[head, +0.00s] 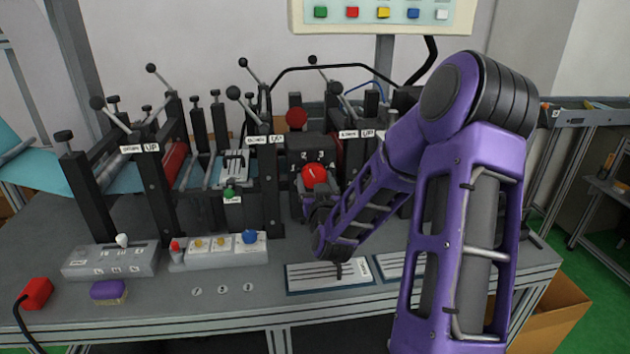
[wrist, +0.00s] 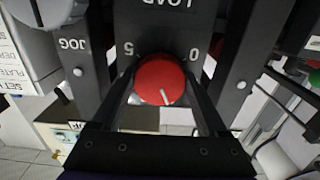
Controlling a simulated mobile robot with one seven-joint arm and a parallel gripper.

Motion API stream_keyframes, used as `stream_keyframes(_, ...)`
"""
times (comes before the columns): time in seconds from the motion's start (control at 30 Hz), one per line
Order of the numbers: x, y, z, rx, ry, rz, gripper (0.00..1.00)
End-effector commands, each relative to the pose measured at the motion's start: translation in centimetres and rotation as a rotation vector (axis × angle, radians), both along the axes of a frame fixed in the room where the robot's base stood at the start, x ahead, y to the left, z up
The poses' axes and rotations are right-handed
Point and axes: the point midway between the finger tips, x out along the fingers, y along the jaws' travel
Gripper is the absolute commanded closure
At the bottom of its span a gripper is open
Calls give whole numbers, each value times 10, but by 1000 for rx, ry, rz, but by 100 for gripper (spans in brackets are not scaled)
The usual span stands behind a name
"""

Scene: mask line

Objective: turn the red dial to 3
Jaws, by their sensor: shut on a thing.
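The red dial (head: 314,173) is on the front of a black box in the middle of the press line. In the wrist view the dial (wrist: 158,78) is round, and its white pointer line points down and slightly right. A 5 shows at its upper left and a 0 at its upper right, with LOAD above; the other marks are hidden there. My gripper (head: 317,186) reaches the dial from the front. In the wrist view its two dark fingers (wrist: 160,84) are shut on the dial, one at each side.
Black posts with ball-ended levers (head: 236,93) stand around the dial. A grey switch box (head: 112,262), a button box (head: 215,252) with a blue knob, a red block (head: 37,292) and a purple sponge (head: 108,291) are at the left. A striped plate (head: 325,275) lies below my arm.

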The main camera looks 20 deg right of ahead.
Motion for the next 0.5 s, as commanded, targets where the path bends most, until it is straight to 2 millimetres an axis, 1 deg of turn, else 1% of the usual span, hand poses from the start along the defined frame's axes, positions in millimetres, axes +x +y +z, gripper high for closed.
stream_keyframes(0.27, 1, 1, -1, 81, -25, 1, 79)
stream_keyframes(0.5, 1, 1, -2, 254, -78, 0, 79)
